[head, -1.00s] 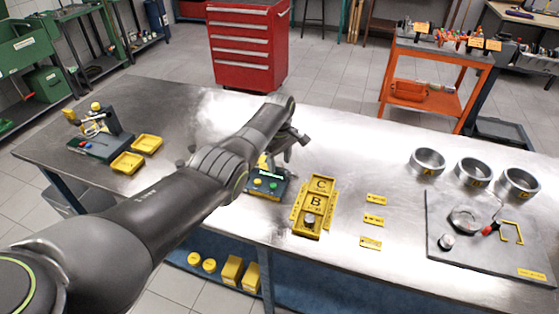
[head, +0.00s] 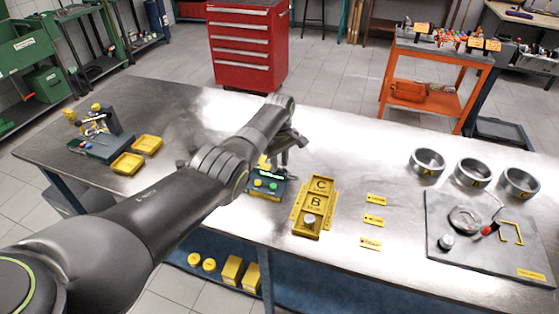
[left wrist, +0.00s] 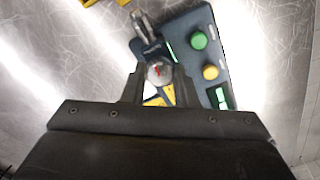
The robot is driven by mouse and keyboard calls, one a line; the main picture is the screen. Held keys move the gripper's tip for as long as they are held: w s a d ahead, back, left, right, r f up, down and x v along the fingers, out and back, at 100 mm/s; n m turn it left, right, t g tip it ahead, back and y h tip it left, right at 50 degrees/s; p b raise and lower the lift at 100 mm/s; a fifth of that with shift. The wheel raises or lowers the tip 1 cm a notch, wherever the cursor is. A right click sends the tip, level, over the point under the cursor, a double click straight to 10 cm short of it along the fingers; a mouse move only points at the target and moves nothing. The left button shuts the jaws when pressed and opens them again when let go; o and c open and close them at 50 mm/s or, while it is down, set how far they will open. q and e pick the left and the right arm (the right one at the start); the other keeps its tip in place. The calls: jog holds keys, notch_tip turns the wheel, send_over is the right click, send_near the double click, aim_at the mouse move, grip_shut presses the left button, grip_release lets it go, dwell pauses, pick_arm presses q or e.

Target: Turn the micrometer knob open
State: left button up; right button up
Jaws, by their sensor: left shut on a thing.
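In the left wrist view the base (left wrist: 222,72) lies to the right of the fingers. The round silver micrometer knob (left wrist: 158,72), with a red mark on its face, sits between the fingertips. My left gripper (left wrist: 159,80) is shut on it from both sides. In the head view my left gripper (head: 284,155) is over the station. My right gripper is out of view.
A yellow tray marked B and C (head: 313,210) stands just right of the station, with a small metal part in it. Yellow labels (head: 373,220), metal rings (head: 428,162) and a grey plate (head: 495,265) lie farther right. Two yellow bins (head: 127,163) stand left.

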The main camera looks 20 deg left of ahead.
pick_arm(q)
jog(key=m, duration=0.7)
jog(key=shift+p, duration=0.4)
jog(key=m, duration=1)
jog(key=shift+m, duration=3)
jog(key=o, duration=1)
